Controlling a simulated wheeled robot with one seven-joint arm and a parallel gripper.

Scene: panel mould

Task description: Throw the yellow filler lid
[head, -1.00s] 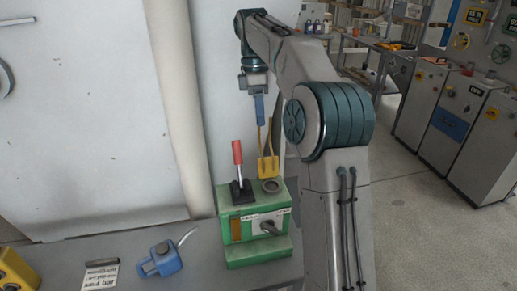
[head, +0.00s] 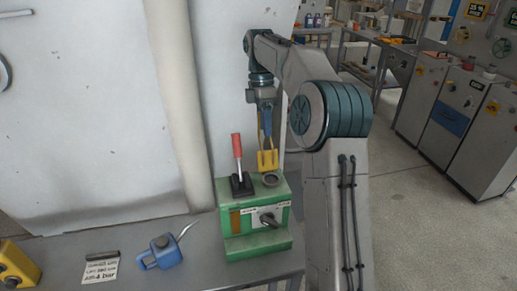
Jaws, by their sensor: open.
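The yellow filler lid (head: 268,161) stands upright just behind the round dark filler opening (head: 270,180) on top of the green box (head: 258,218). The opening is uncovered. My gripper (head: 267,149) hangs down from the arm directly above the lid, with its fingers apart. The fingertips overlap the lid's upper part in this view, and I cannot tell whether they touch it.
A red-handled lever (head: 237,150) stands on the box, left of the lid. A grey knob (head: 269,219) is on its front. A blue oil can (head: 163,252), a note card (head: 101,268) and a yellow box (head: 16,266) lie left on the bench. A pale panel stands behind.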

